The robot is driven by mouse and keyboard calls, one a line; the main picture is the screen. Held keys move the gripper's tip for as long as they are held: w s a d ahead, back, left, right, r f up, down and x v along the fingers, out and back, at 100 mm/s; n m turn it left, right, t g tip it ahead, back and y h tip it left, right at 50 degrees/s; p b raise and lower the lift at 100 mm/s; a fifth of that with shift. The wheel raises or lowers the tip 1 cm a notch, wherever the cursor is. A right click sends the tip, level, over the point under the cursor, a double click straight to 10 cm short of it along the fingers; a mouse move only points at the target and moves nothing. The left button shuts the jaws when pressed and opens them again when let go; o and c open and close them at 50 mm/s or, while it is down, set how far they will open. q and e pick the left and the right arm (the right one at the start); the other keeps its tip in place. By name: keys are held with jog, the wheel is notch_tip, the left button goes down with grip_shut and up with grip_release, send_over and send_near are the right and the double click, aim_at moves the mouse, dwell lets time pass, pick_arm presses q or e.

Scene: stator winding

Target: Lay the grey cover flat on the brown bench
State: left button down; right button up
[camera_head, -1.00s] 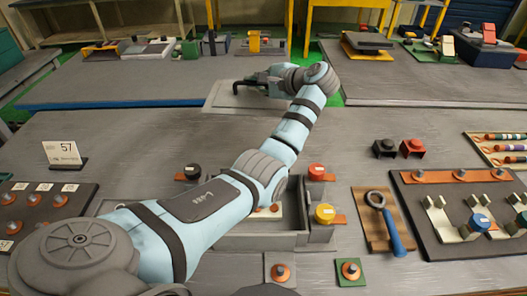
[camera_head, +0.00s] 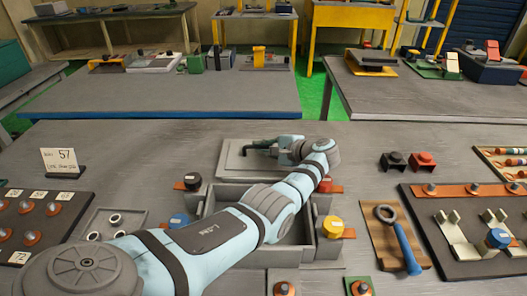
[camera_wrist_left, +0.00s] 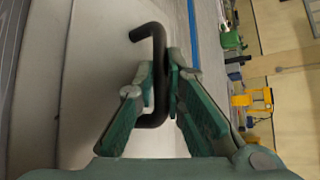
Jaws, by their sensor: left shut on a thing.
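The grey cover (camera_head: 232,166) is a flat plate with a black bar handle (camera_head: 258,145), behind the open grey box (camera_head: 210,200). It looks level, close over or on the bench (camera_head: 120,140), which looks grey-brown; I cannot tell if it touches. My left gripper (camera_head: 275,149) is shut on the handle. In the left wrist view the dark bent handle (camera_wrist_left: 158,100) stands between the green fingers of the left gripper (camera_wrist_left: 163,70), with the pale cover (camera_wrist_left: 105,60) beside it. My left arm hides part of the box. My right gripper is not in view.
Around the box are black (camera_head: 192,181), blue (camera_head: 179,221) and yellow (camera_head: 332,225) knobs. A blue-handled ring tool (camera_head: 405,250) lies on a wooden board at right. A number card (camera_head: 60,160) stands at left. The bench between card and cover is clear.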

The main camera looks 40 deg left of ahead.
pick_arm(q)
jog(key=shift+w+r, duration=0.1)
jog(key=shift+f+b, duration=0.45)
jog(key=shift+f, duration=0.15)
jog(key=c, duration=1.7)
grip_release()
jog(key=shift+o, duration=0.2)
jog(key=shift+s, duration=0.2)
jog(key=shift+w+d+r+p, duration=0.15)
jog(key=shift+d+r+p, duration=0.5)
jog(key=shift+r+p, duration=0.25)
jog(key=v, duration=1)
jog(key=shift+d+r+p, duration=0.1)
jog(key=shift+d+p, duration=0.15)
jog(key=shift+p, duration=0.1)
